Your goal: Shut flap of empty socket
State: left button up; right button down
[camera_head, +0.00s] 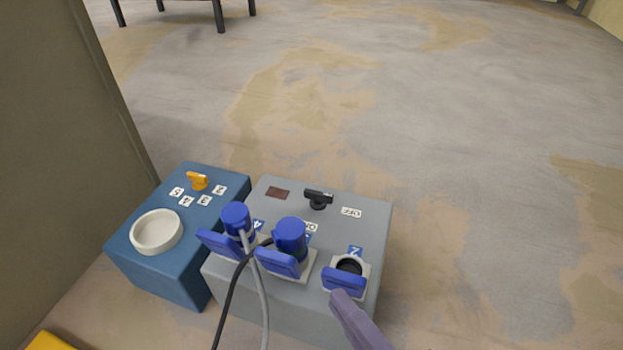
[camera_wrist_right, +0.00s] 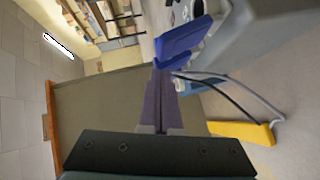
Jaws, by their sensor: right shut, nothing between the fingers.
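The empty socket (camera_head: 349,265) is at the right of the grey box in the head view, by a blue "2" label. Its dark round opening is uncovered. Its blue flap (camera_head: 344,281) stands open on the side nearest me. My right gripper (camera_head: 340,296) is shut and empty, with its purple fingertips right at the near side of this flap. In the right wrist view, a blue flap (camera_wrist_right: 183,40) is just beyond the fingertips (camera_wrist_right: 160,72); I cannot tell whether they touch. My left gripper is not in view.
Two blue plugs (camera_head: 291,236) (camera_head: 237,218) with a black and a grey cable fill the sockets to the left. A black switch (camera_head: 318,198) is on the grey box (camera_head: 370,215). A blue box (camera_head: 165,270) with a white ring (camera_head: 157,232) stands left. Floor on the right is clear.

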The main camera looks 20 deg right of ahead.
jog(key=shift+w+d+f, duration=0.3)
jog(key=shift+w+d, duration=0.3)
jog(key=shift+w, duration=0.05)
jog(key=shift+a, duration=0.1)
jog(key=shift+r, duration=0.15)
